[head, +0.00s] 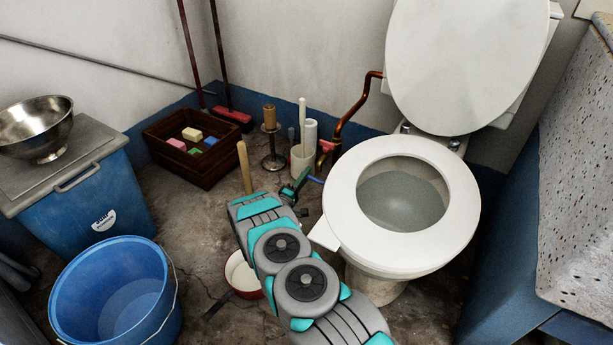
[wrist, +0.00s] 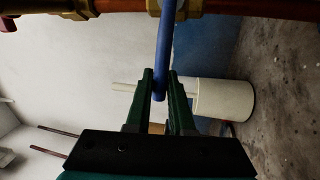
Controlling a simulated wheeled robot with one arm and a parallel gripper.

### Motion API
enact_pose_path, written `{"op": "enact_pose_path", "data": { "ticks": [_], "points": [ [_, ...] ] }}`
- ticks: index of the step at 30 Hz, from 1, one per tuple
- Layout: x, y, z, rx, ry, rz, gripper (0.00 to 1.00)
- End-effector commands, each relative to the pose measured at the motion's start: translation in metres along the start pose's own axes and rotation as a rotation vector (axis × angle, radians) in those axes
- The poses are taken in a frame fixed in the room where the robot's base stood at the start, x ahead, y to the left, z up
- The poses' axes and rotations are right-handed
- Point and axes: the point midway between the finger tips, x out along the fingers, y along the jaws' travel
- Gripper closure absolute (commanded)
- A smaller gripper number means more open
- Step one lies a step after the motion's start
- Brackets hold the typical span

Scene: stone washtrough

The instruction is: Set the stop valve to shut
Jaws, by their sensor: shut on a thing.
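The stop valve's blue lever (wrist: 164,45) hangs from a brass valve body (wrist: 180,8) on a copper pipe (wrist: 232,9) at the top of the wrist view. In that view the lever stands across the pipe's line. My gripper (wrist: 160,82) is shut on the lever near its free end, with one finger on each side. In the head view my gripper (head: 298,187) is low, left of the toilet, and the blue lever (head: 315,180) shows small beside it. The valve body is hard to make out there, partly hidden near the toilet seat.
The toilet (head: 348,205) stands close to the right of my arm. A white brush holder (head: 301,160) and a candlestick-like stand (head: 272,150) are behind my gripper. A plunger's wooden handle (head: 244,166) and a red-rimmed bowl (head: 240,275) are at left. A blue bucket (head: 70,300) stands farther left.

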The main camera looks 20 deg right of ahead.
Motion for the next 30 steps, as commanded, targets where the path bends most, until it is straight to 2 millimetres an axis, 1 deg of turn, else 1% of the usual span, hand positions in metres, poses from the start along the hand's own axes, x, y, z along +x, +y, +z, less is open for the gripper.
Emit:
{"op": "enact_pose_path", "data": {
  "ticks": [1, 9, 23, 24, 30],
  "points": [
    [-0.002, -0.0037, 0.0001, -0.021, 0.005, -0.001, 1.0],
    [-0.0026, -0.0078, -0.0001, -0.088, 0.019, -0.001, 1.0],
    [-0.0027, -0.0088, 0.0002, -0.099, 0.021, -0.002, 1.0],
    [-0.0026, -0.0089, 0.0003, -0.099, 0.021, -0.002, 0.76],
    [-0.0021, -0.0084, 0.0004, -0.097, 0.02, -0.001, 0.53]
  ]
}}
